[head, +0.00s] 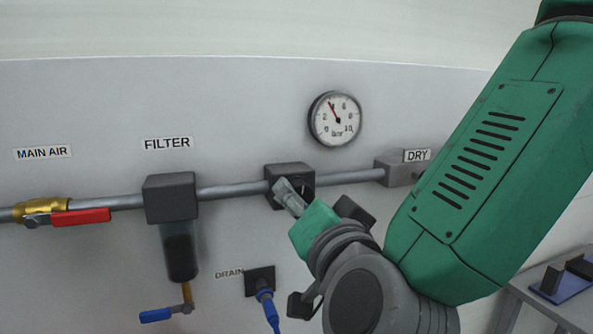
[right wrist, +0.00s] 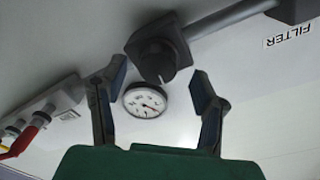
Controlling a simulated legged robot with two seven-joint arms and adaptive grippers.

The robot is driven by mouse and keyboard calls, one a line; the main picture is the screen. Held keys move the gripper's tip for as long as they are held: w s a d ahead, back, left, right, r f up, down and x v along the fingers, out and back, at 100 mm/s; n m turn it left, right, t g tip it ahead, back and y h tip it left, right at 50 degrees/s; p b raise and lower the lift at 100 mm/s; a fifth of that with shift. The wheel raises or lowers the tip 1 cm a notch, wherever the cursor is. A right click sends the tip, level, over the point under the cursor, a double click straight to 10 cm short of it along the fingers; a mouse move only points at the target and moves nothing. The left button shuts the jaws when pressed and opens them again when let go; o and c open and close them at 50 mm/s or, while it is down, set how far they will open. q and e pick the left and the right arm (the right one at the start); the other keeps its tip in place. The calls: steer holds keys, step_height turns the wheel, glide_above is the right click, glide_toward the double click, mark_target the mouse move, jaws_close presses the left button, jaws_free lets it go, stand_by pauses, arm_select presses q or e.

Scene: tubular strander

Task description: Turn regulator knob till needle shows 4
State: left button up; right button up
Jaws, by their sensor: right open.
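The regulator is a dark block (head: 290,172) on the air pipe, below and left of the gauge. The gauge also shows in the right wrist view (right wrist: 145,101). My right gripper (right wrist: 158,82) is open, its fingers on either side of the knob with visible gaps. In the head view the right gripper (head: 288,192) partly covers the regulator. My left gripper is not in view.
Left along the pipe are the filter (head: 171,199) and the main air valve with a red handle (head: 80,217). A drain socket with a blue plug (head: 263,287) is below. The dryer block (head: 396,170) is to the right, close to my right arm.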

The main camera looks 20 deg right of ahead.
steer(key=shift+w+d, duration=0.15)
steer(key=shift+w, duration=0.6)
steer(key=shift+w+d, duration=0.1)
steer(key=shift+w, duration=0.6)
steer(key=shift+a, duration=0.1)
steer(key=c, duration=1.2)
steer(key=shift+o, duration=0.3)
steer(key=shift+s+f+m, duration=0.1)
steer(key=shift+m, duration=0.4)
steer(key=o, duration=1.1)
steer(key=shift+o, duration=0.2)
